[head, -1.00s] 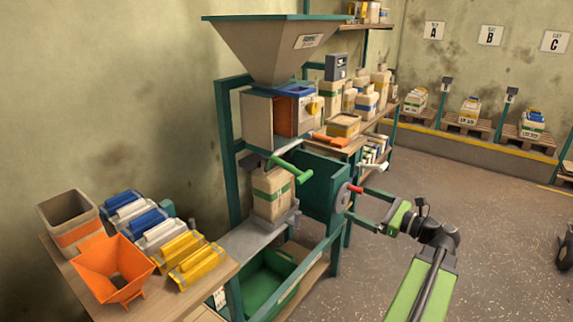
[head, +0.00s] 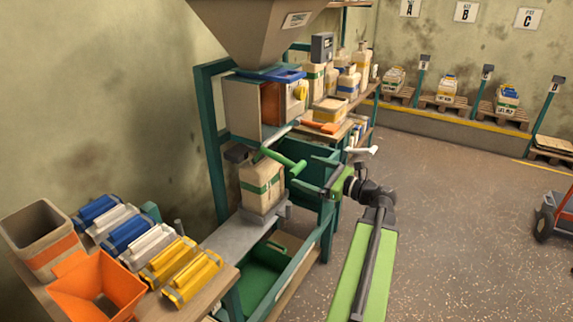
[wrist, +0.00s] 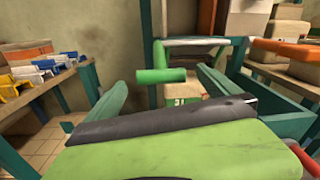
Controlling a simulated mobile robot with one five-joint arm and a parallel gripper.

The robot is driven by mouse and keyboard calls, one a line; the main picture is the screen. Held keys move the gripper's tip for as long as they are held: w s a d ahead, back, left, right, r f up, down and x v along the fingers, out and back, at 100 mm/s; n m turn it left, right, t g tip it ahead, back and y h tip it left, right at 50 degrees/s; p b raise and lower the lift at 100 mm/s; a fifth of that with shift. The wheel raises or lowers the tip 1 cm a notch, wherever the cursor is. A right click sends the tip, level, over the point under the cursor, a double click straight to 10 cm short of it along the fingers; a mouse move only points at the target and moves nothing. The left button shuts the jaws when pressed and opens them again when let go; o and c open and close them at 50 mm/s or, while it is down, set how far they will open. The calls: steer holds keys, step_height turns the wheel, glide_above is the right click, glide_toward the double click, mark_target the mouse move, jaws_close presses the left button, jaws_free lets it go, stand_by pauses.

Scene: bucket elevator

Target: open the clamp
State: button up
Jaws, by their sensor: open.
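A green handle (head: 285,162) sticks out on a lever in front of the filling machine, just above a tan bag with a green band (head: 262,190). I take this handle to be the clamp's. My gripper (head: 302,172) is open and empty, its two teal fingers pointing at the handle's near end. In the wrist view the green handle (wrist: 160,75) lies crosswise between and beyond the open fingertips (wrist: 163,82). I cannot tell whether they touch it. The bag (wrist: 190,99) shows behind, partly hidden by my gripper.
An orange lever (head: 318,126) is above and right of the green handle. A teal panel (head: 305,205) stands behind my gripper. A red knob (wrist: 304,160) shows at the wrist view's right edge. A table with an orange funnel (head: 97,292) is at left. Open floor lies right.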

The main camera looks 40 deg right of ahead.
mark_target(286, 164)
steer(key=x, duration=0.9)
steer(key=shift+d, duration=0.1)
